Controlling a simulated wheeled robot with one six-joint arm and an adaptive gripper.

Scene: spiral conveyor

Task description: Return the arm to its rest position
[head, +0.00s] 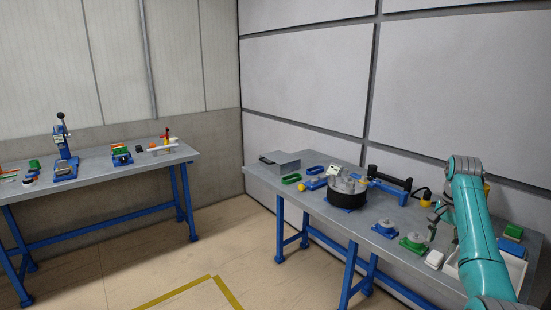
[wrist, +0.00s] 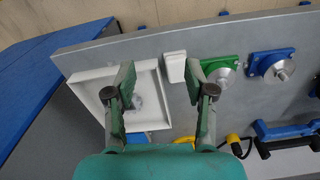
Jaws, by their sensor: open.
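My teal arm (head: 475,230) reaches over the right end of the right workbench in the head view, and its gripper is mostly hidden there. In the wrist view my gripper (wrist: 161,82) is open, with nothing between its fingers. The left finger is in front of a white tray (wrist: 88,82), which holds a round grey part partly hidden by that finger. The right finger is near a white block (wrist: 175,66) and a green fixture (wrist: 222,64) with a round metal part on it.
A blue fixture (head: 385,229) with a metal part stands beside the green one. A round black-sided machine (head: 347,196) stands mid-bench, with a black handle bar behind it. A green and blue stack (head: 512,235) is near the arm. Another workbench (head: 110,168) stands left, with clear floor between.

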